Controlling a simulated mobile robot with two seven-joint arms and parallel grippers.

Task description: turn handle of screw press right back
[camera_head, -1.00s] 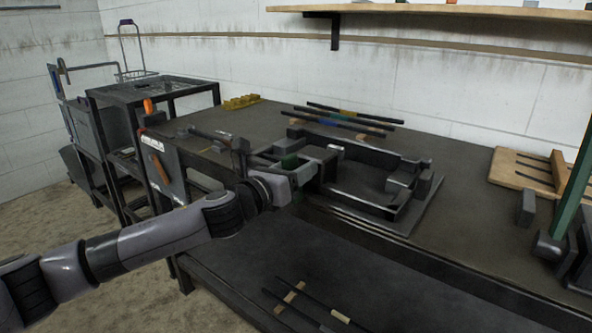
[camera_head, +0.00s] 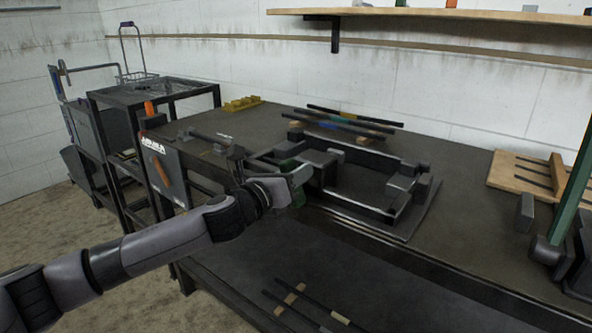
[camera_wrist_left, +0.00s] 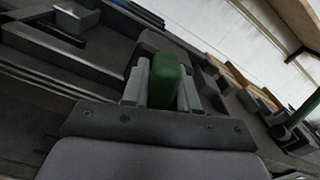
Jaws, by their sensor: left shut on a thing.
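The screw press (camera_head: 358,207) is a dark grey rectangular frame lying on the bench, with a block at its left end. My left gripper (camera_head: 297,186) is at the press's left front side, shut on a green handle. The handle (camera_wrist_left: 165,80) shows upright between the two grey fingers in the left wrist view, and a small bit of green shows below the fingers in the head view. The gripper hides part of the press's left end. My right gripper is not in view.
Dark and coloured rods (camera_head: 345,119) lie on the bench behind the press. A wooden rack (camera_head: 512,180) and a green lever (camera_head: 575,180) stand to the right. Yellow pieces (camera_head: 241,103) lie at the back left. A lower shelf runs below the bench front.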

